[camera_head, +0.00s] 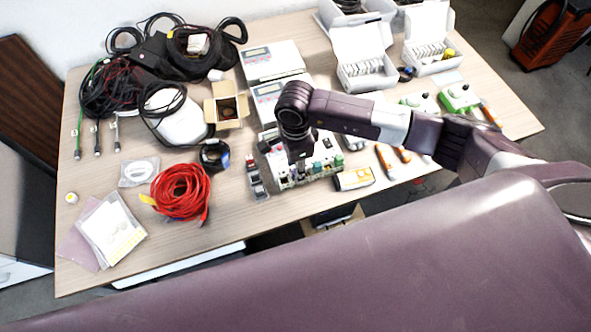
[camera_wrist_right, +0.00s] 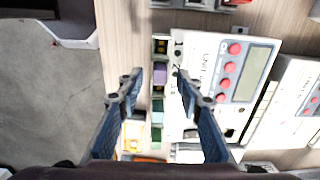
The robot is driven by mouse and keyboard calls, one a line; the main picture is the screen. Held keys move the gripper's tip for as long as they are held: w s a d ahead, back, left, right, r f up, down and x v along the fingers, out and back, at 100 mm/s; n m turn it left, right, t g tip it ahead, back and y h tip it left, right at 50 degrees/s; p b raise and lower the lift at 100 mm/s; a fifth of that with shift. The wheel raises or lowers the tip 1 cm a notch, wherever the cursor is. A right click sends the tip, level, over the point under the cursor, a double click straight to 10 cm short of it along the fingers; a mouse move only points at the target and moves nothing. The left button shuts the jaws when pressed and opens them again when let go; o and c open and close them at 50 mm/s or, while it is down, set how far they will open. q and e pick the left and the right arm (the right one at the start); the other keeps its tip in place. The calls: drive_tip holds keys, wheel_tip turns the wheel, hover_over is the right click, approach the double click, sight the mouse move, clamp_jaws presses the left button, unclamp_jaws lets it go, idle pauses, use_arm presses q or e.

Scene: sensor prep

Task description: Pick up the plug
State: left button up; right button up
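My right gripper (camera_wrist_right: 159,85) is open in the right wrist view, its two blue-grey fingers apart. Between and beyond the fingertips is a row of small coloured blocks, including a purple block (camera_wrist_right: 158,77), a yellow block (camera_wrist_right: 161,46) and a green block (camera_wrist_right: 157,117), along the edge of a white meter unit (camera_wrist_right: 205,65). I cannot tell which one is the plug. In the head view the right gripper (camera_head: 300,158) points down over the strip of coloured connectors (camera_head: 325,163), and its fingertips are partly hidden. My left gripper is not in view.
White meters (camera_head: 272,62) stand behind the arm. A red cable coil (camera_head: 181,192) and a black ring-shaped coil (camera_head: 214,155) lie to the left.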

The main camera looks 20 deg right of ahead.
drive_tip(key=shift+f, duration=0.55)
clamp_jaws()
